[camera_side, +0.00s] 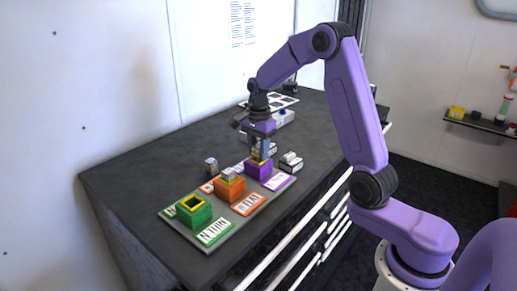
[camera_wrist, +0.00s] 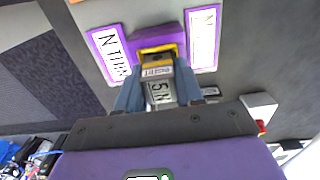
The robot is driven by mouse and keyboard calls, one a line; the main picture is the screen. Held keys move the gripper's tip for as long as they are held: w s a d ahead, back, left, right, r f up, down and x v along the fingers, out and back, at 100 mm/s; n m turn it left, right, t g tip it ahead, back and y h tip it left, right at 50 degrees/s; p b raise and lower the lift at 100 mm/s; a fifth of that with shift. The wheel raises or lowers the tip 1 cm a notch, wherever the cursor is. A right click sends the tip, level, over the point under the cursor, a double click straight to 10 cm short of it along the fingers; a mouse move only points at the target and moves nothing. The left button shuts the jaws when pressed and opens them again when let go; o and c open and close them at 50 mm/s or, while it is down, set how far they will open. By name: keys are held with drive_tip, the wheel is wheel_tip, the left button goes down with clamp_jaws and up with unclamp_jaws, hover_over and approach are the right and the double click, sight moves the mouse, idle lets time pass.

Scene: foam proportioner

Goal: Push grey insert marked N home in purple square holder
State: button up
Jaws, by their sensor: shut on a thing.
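The purple square holder (camera_side: 259,168) stands on the grey board, with a yellow rim around its opening. In the wrist view the purple holder (camera_wrist: 157,38) is at the top middle, between two purple-edged labels. My gripper (camera_side: 258,150) is directly above it, fingers pointing down. In the wrist view my gripper (camera_wrist: 158,92) is shut on a grey insert (camera_wrist: 160,92) with black lettering that includes an N. The insert's far end is at the yellow rim (camera_wrist: 157,52). How deep it sits in the opening is hidden.
A loose grey insert (camera_side: 211,166) stands left of the row, another grey piece (camera_side: 290,162) to the right. The front left of the bench is clear.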

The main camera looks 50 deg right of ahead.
idle(0.4)
drive_tip(key=o, duration=1.5)
drive_tip(key=shift+r, duration=3.05)
drive_tip(key=shift+r, duration=0.25)
drive_tip(key=c, duration=0.7)
wheel_tip(320, 180, up, 4)
drive_tip(key=shift+r, duration=0.1)
clamp_jaws()
drive_tip(key=shift+f, duration=3.2)
